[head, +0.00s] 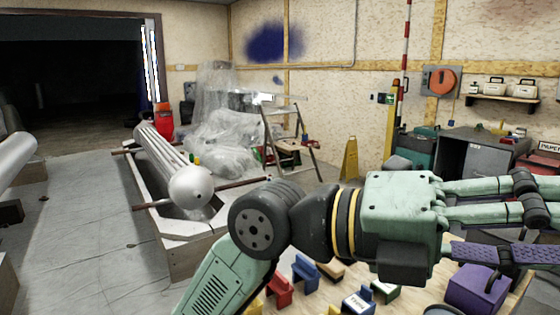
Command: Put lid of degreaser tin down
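My gripper (530,225) reaches toward the right edge of the head view, above a light wooden table. Two pale green fingers run along its upper side and a dark purple finger along its lower side, with a gap between them. The fingertips lie at or beyond the picture edge, so I cannot tell whether they hold anything. I cannot make out the degreaser tin or its lid. A purple box (478,290) sits on the table below the fingers.
On the table (448,302) are a red block (279,290), a blue block (305,272) and several other small items. Behind stand a grey cabinet (480,155), a yellow floor sign (349,158) and a stepladder (290,135). A long trough (180,240) lies left. Sheeted floor farther left is mostly clear.

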